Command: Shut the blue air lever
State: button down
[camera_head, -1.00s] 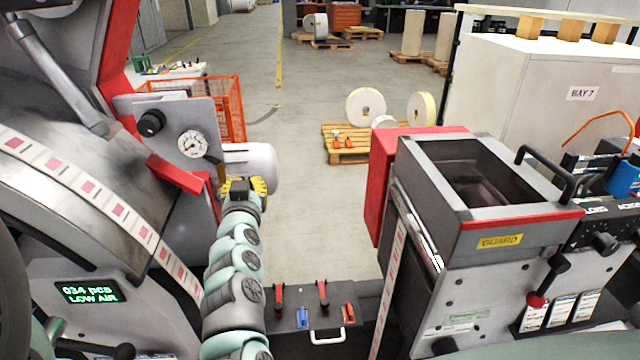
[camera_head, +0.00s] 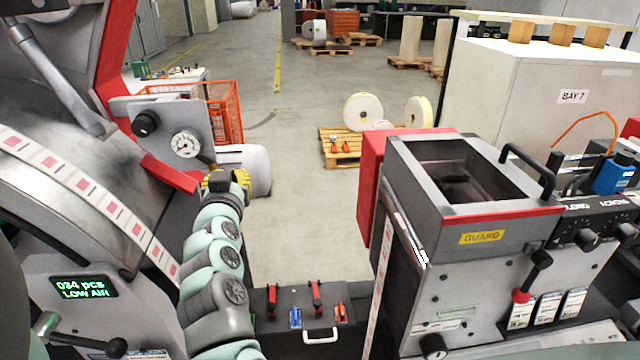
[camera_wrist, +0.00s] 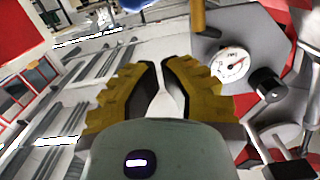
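My gripper (camera_head: 228,180), with yellow ribbed fingers, is beside the left machine, just right of and below the round pressure gauge (camera_head: 186,144). In the wrist view the fingers (camera_wrist: 161,66) are close together with a narrow gap between the tips. I see nothing held in them. The gauge (camera_wrist: 232,65) and a brass-coloured pipe (camera_wrist: 197,16) lie ahead and to the right of the fingers. A small blue patch shows at the top edge of the wrist view; I cannot tell if it is the air lever. In the head view my gripper may hide the lever.
A red bar (camera_head: 170,174) juts out from the left machine near my wrist. A white roll (camera_head: 250,170) and an orange crate (camera_head: 225,115) stand behind my gripper. A display (camera_head: 84,287) reads LOW AIR.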

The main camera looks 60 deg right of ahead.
jog(key=b+v, duration=0.2)
jog(key=v, duration=0.5)
dwell(0.6)
